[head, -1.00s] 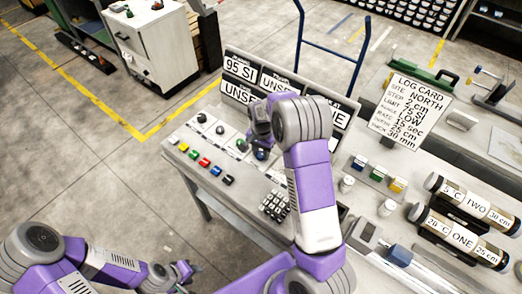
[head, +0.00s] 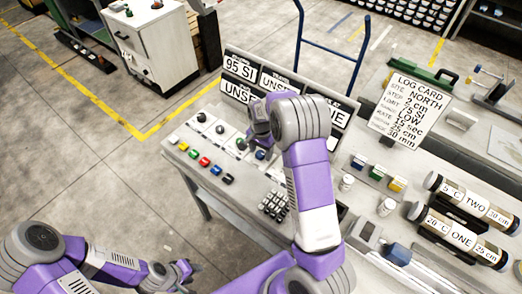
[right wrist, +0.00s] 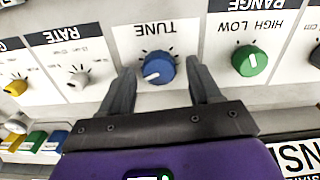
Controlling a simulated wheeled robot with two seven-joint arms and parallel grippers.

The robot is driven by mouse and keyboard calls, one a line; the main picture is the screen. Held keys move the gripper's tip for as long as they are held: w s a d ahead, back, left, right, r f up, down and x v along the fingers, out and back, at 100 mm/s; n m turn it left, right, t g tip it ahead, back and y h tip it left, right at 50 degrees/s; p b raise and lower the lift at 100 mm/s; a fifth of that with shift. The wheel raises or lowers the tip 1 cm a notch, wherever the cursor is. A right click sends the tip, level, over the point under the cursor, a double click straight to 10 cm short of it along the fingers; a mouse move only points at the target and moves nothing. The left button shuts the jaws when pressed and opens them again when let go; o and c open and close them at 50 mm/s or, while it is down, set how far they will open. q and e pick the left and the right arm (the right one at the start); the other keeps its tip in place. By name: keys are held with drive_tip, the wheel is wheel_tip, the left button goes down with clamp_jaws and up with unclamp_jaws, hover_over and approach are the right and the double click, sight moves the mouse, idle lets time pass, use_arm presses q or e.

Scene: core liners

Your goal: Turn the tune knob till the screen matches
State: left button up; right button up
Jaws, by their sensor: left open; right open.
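The blue tune knob (right wrist: 158,68) sits on a white panel under the label TUNE, which appears upside down in the right wrist view. My right gripper (right wrist: 160,88) is open, with one finger on each side of the knob and a gap on both sides. In the head view the blue knob (head: 261,154) shows just below my right gripper (head: 257,130). The screen (head: 239,70) on the upright board reads "95 SI"; neighbouring screens are partly hidden by my right arm. My left gripper (head: 184,272) is open and empty, low at the left, away from the console.
A green range knob (right wrist: 249,60) and a rate knob (right wrist: 78,77) flank the tune knob. Coloured buttons (head: 204,161) and a keypad (head: 273,206) lie in front. A log card (head: 410,108) and labelled core tubes (head: 450,236) are at the right.

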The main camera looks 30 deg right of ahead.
sight(261, 152)
drive_tip(key=shift+r+p, duration=0.55)
drive_tip(key=shift+r, duration=3.25)
